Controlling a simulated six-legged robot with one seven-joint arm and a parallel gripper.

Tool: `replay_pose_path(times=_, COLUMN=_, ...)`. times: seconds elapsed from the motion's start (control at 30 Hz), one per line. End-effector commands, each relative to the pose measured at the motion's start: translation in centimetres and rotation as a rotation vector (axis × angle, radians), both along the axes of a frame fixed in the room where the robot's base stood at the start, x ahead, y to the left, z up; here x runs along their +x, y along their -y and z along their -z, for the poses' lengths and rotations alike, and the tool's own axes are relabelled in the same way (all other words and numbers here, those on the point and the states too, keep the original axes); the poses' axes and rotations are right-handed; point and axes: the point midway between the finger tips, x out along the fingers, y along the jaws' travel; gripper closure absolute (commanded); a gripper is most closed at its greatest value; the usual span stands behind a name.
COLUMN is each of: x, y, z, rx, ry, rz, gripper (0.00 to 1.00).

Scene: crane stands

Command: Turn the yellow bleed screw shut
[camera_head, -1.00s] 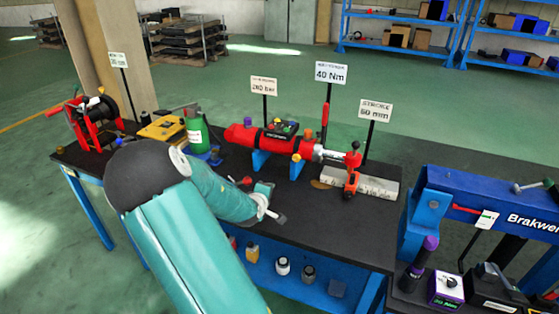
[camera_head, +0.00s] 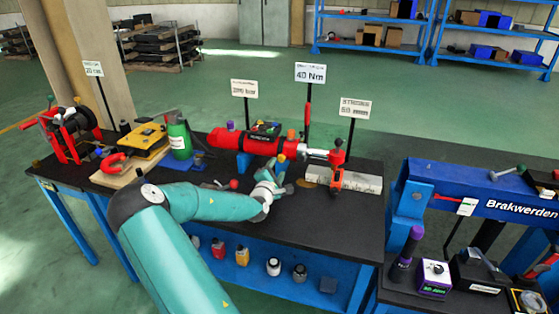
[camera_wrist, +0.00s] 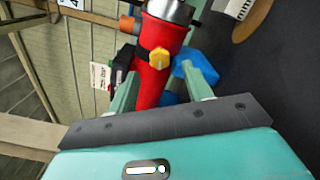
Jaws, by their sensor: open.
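The yellow bleed screw (camera_wrist: 158,57) shows in the wrist view as a small yellow knob on the red cylinder (camera_wrist: 150,87). In the head view the red cylinder (camera_head: 243,143) lies across blue supports on the bench, and I cannot pick out the screw there. My gripper (camera_wrist: 160,85) is open, with one green finger on each side of the cylinder in the wrist view. The screw appears between and beyond the fingertips, with nothing held. In the head view my gripper (camera_head: 276,178) is in front of the cylinder's right half.
A red clamp (camera_head: 337,168) stands by a pale ruler block (camera_head: 350,178) to the right. Signs on posts rise behind the cylinder. The black bench top (camera_head: 310,210) is clear in front.

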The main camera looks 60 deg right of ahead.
Motion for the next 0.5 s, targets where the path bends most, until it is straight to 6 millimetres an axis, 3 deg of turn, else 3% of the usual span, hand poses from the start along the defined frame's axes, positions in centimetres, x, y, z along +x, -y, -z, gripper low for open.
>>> replay_pose_path(times=0.2, x=0.9, y=4.1, z=0.0, rx=-0.001, ry=0.001, rz=-0.003, gripper=0.50)
replay_pose_path(times=0.5, x=1.8, y=6.7, z=0.0, rx=0.001, ry=0.001, rz=-0.006, gripper=0.50)
